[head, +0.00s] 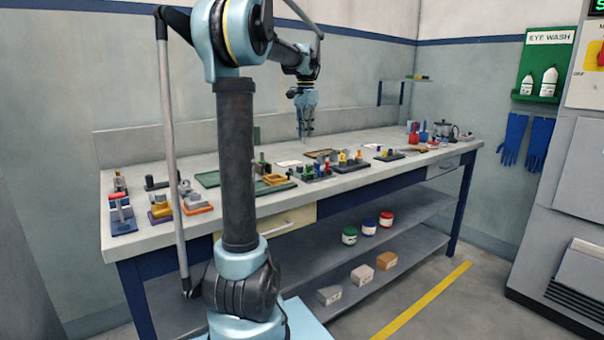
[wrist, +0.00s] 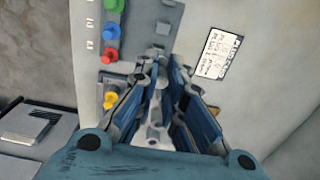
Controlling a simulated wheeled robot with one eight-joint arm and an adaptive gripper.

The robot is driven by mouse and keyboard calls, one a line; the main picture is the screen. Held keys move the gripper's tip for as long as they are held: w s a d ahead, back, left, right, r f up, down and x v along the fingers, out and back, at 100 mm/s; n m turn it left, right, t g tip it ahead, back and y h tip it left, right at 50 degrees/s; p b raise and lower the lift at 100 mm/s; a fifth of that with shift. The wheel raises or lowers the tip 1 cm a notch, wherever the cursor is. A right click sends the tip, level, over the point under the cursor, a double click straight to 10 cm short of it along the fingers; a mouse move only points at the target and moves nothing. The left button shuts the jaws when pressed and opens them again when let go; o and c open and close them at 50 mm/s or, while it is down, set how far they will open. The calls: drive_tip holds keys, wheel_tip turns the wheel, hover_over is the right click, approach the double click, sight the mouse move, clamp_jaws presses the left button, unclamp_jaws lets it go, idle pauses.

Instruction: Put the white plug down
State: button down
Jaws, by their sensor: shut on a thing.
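My gripper (head: 304,126) is above the back middle of the workbench, fingers pointing down. In the wrist view my gripper (wrist: 161,80) is shut, its blue-and-grey fingers close together. A small pale piece shows between them, apparently the white plug; its shape is mostly hidden by the fingers. I cannot tell whether the held piece touches the rack.
A printed white card (wrist: 216,54) lies right of the rack.

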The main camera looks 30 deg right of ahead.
drive_tip(key=shift+a, duration=0.1)
drive_tip(key=shift+f, duration=5.05)
drive_tip(key=shift+f, duration=0.35)
drive_tip(key=c, duration=1.7)
unclamp_jaws()
wheel_tip(320, 180, up, 13)
drive_tip(key=shift+f, duration=0.1)
